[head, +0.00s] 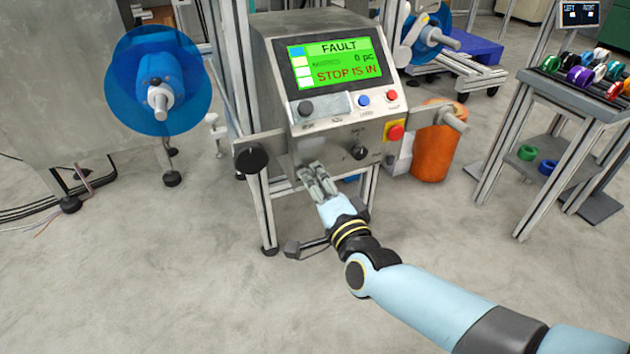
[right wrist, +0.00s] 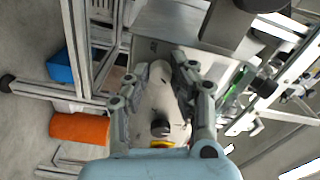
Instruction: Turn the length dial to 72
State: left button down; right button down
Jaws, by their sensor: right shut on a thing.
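The control box (head: 338,95) stands upright, with a green screen reading FAULT, 0 pc and STOP IS IN. My right gripper (head: 308,176) is at the lower left of its front panel. The jaws are shut on a dial there, taken as the length dial; the fingers hide it in the head view. A black knob (head: 358,152) sits to the right on the same panel; a dark knob (right wrist: 160,127) shows in the wrist view. Dial markings are unreadable. My left gripper is out of view.
A red button (head: 396,131) on a yellow base is at the panel's right. An orange bin (head: 436,150) stands behind. A blue reel (head: 140,80) is at left, and a cart with colored rolls (head: 565,95) at right. The floor in front is clear.

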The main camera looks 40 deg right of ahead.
jog(key=shift+f, duration=0.1)
jog(key=c, duration=1.1)
grip_release()
jog(key=v, duration=1.2)
jog(key=shift+a, duration=0.1)
